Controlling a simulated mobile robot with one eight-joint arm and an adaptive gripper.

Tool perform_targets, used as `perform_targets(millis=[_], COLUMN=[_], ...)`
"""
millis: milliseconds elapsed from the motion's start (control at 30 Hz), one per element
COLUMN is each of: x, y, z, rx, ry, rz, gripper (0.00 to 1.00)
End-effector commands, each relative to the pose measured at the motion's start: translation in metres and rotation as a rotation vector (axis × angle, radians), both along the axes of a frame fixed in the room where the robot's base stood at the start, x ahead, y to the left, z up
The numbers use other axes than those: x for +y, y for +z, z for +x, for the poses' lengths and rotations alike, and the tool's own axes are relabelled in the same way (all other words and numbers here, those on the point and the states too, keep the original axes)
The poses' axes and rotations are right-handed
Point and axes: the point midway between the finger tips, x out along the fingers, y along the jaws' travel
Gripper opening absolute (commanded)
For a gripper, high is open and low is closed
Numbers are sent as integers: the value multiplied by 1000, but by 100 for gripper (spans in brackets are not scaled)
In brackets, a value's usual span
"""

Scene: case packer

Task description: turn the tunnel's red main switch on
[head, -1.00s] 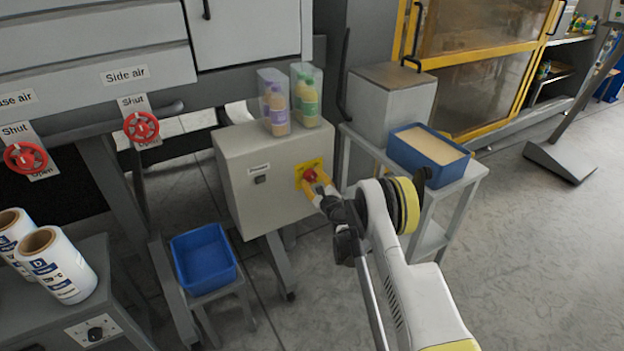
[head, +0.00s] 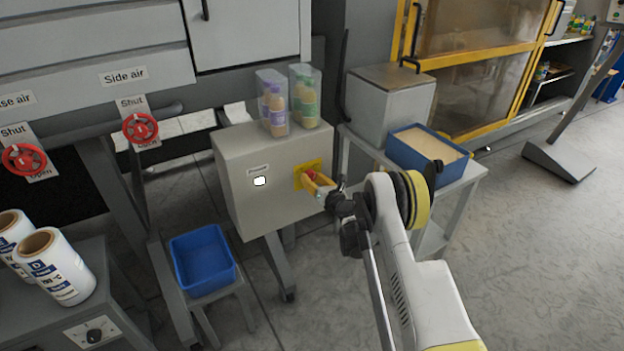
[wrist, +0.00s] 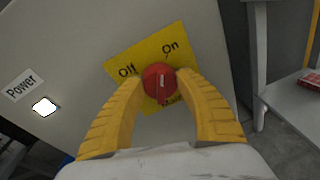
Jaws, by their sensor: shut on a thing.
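The red main switch (wrist: 158,84) is a round knob on a yellow plate (wrist: 120,65) marked "Off" and "On". Its pale pointer mark points up, roughly towards "On". In the head view the plate (head: 300,181) is on the front of a grey cabinet (head: 235,185), and the knob is mostly hidden by my fingers. My gripper (wrist: 163,88) is shut on the knob, with one yellow finger at each side. In the head view my gripper (head: 318,186) reaches the cabinet from the right. The "Power" lamp (wrist: 44,107) glows white, and the lit lamp also shows in the head view (head: 260,181).
Bottles in clear holders (head: 288,100) stand on the cabinet. A blue bin (head: 203,258) is below left; another blue tray (head: 428,154) is on a side table, right of the cabinet. Red valve wheels (head: 140,129) are at the left.

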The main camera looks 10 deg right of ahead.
Motion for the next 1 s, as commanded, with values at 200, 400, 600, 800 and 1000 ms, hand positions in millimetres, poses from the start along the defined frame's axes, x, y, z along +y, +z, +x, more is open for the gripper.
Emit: perform_targets(millis=[200, 400, 600, 800, 1000], x=[0, 0, 0, 0, 0], y=[1, 1, 1, 1, 1], z=[1, 1, 1, 1, 1], rx=[48, 79, 95, 100, 100], ry=[1, 1, 1, 1, 1], rz=[151, 247, 297, 312, 313], gripper=[11, 11, 11, 11, 11])
